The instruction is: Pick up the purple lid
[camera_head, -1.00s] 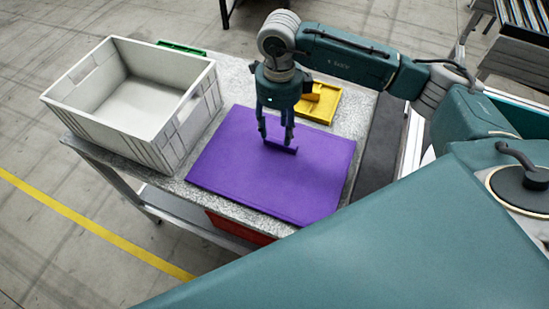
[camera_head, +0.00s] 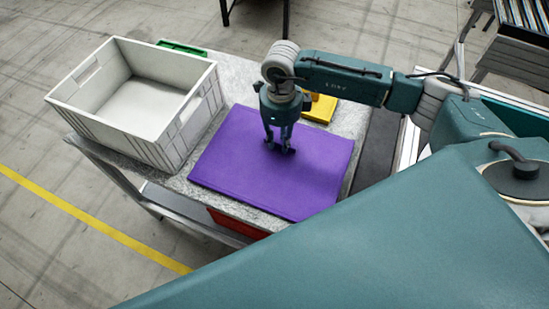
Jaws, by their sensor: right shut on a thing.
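The purple lid (camera_head: 255,180) is a large flat panel lying on the speckled grey tabletop, right of the grey crate. My right gripper (camera_head: 281,150) points down over the upper middle of the lid. Its fingers are close together at the lid's handle area and hide the handle almost wholly. The gripper is shut on the lid there. Whether the lid is clear of the tabletop cannot be told. My left gripper is not in view.
An empty grey crate (camera_head: 62,112) stands on the left of the table (camera_head: 236,82). A green item (camera_head: 183,48) lies behind it. A yellow item (camera_head: 321,109) sits behind my gripper, partly hidden. A red thing (camera_head: 238,226) shows under the table's front edge.

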